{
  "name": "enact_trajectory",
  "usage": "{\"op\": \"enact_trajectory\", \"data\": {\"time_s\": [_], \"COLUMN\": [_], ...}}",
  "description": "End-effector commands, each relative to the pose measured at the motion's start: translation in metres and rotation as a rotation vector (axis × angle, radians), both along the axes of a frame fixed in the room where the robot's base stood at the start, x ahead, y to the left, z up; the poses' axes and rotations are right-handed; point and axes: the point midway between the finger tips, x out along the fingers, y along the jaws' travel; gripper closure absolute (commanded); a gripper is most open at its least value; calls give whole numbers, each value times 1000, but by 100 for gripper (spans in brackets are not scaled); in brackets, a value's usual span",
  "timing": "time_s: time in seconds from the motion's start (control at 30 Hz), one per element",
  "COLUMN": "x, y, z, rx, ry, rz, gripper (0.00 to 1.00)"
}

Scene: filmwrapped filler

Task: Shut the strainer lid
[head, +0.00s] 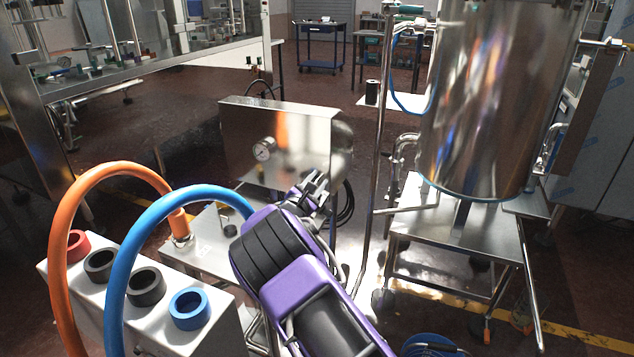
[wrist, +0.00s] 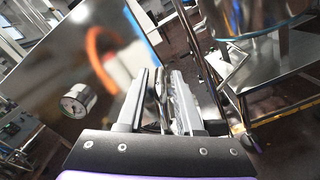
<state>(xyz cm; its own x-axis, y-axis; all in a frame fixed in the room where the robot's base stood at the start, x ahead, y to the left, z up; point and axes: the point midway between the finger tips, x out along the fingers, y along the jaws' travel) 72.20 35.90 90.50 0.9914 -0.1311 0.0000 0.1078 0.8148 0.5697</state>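My gripper (head: 316,181) is in front of the lower right part of an upright shiny steel panel with a round end. In the wrist view my gripper (wrist: 164,76) points forward with a narrow gap between its fingers. A thin steel piece shows in that gap; I cannot tell whether the fingers touch it. The steel panel (head: 240,128) carries a round dial gauge (head: 263,149); the panel (wrist: 60,55) also fills the left of the wrist view. I cannot pick out the strainer lid for certain; it may be part of this steel unit.
Orange (head: 58,240) and blue (head: 113,270) hoses arch over a white box with coloured round ports (head: 188,309) at left. A tall steel tank (head: 490,100) stands on a steel frame at right, beside a vertical pipe (head: 377,140).

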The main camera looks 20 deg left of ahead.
Motion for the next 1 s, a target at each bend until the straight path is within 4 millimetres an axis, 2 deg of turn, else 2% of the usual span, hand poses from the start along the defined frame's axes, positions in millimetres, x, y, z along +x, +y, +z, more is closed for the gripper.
{"op": "enact_trajectory", "data": {"time_s": [0.03,0.17,1.0], "x": [0,0,0], "y": [0,0,0], "z": [0,0,1], "rx": [0,0,2], "ry": [0,0,-2], "rz": [0,0,0], "gripper": [76,100,100]}}
